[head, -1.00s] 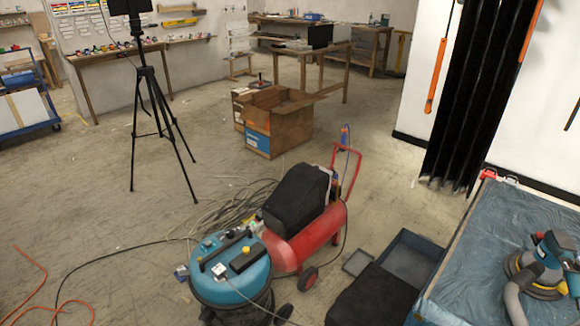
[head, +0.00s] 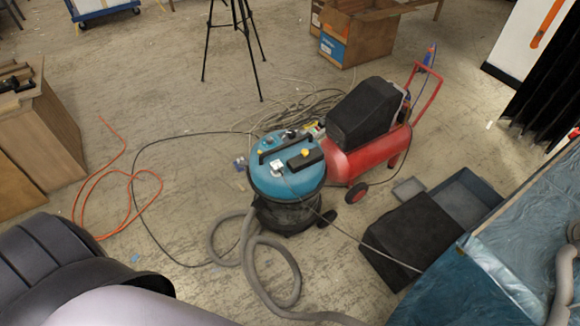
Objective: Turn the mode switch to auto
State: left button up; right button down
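A vacuum cleaner (head: 288,185) with a blue lid and a dark drum stands on the floor in the middle of the head view. Its lid (head: 270,183) carries a black handle, a dark block with a yellow spot (head: 305,152), and small pale and dark parts. Which of these, if any, is the mode switch is too small to tell. Neither of my grippers shows. A dark ribbed part and a pale part, seemingly of my own arm, fill the lower left corner.
A red compressor (head: 370,155) stands close behind the vacuum at right. A grey hose (head: 258,265) and an orange cable (head: 128,178) lie on the floor. A black case (head: 405,240) and a blue-covered table (head: 475,280) are at right. A wooden cabinet (head: 40,130) stands at left.

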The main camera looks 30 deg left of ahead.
aim_at(291, 135)
jog(key=k+j+z, duration=0.1)
jog(key=j+z, duration=0.35)
jog(key=j, duration=1.6)
